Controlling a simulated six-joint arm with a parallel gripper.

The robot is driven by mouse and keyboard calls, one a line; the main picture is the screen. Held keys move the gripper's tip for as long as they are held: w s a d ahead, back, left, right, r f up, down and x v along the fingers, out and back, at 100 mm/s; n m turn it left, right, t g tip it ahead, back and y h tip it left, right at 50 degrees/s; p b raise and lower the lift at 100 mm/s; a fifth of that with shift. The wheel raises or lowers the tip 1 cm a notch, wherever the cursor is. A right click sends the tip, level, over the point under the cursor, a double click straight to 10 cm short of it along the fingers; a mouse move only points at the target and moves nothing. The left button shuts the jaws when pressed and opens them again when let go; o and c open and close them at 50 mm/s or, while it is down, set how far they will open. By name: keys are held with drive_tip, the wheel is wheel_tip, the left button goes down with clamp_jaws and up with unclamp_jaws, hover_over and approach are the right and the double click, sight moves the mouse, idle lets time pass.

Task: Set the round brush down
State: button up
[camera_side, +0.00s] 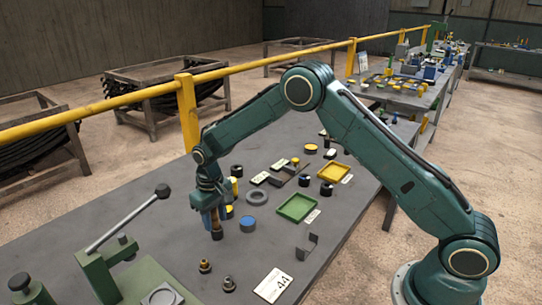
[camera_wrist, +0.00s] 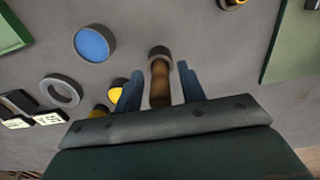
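The round brush (camera_wrist: 159,82) has a brown, cylindrical body with a dark, wider end. In the wrist view it lies between the two blue fingers of my gripper (camera_wrist: 164,82), with a narrow gap showing on each side. In the side view the brush (camera_side: 217,233) stands upright below my gripper (camera_side: 214,219), its lower end at or very near the grey bench top (camera_side: 165,246). I cannot tell for certain whether it touches the bench. My gripper is open around the brush, and its upper part is hidden by the fingers.
A blue round piece (camera_side: 247,223) and a dark ring (camera_side: 257,197) lie close by. Green (camera_side: 297,208) and yellow (camera_side: 333,172) trays are farther back. A green lever press (camera_side: 118,262) stands at left. Two small fittings (camera_side: 205,266) (camera_side: 229,284) and a card (camera_side: 273,285) lie in front.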

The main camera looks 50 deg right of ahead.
drive_tip(key=shift+r, duration=0.1)
wheel_tip(320, 180, up, 12)
drive_tip(key=shift+f, duration=0.1)
drive_tip(key=shift+r, duration=0.2)
idle(0.6)
drive_tip(key=shift+s+r, duration=0.1)
idle(0.4)
